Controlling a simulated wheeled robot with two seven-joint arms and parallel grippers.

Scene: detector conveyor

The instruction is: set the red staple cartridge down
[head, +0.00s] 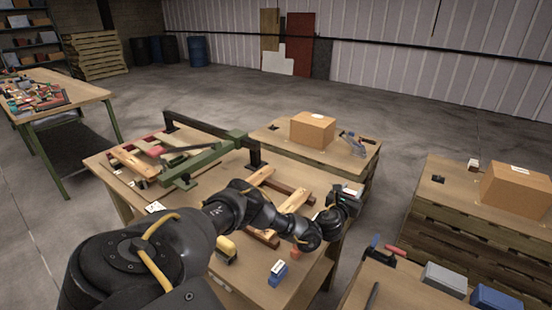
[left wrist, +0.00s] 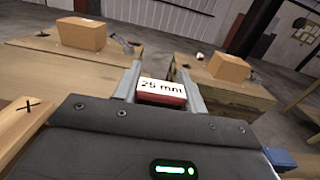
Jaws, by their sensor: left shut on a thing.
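The red staple cartridge (left wrist: 162,97) has a white top label reading "25 mm" and sits between the two fingers of my left gripper (left wrist: 163,84) in the left wrist view. The fingers are shut on its sides. In the head view my left gripper (head: 350,194) is at the right edge of the workbench (head: 210,157), with the pallet stack behind it. The cartridge is too small there to make out clearly. I cannot tell its exact height above the surfaces. My right gripper does not show.
A green clamp (head: 205,158) and wooden slats lie on the workbench, with a blue block (head: 278,273) near its front. Cardboard boxes (head: 312,131) (head: 515,190) stand on pallet tops. A front-right table holds a grey box (head: 444,279) and tools. Bare concrete floor separates the stands.

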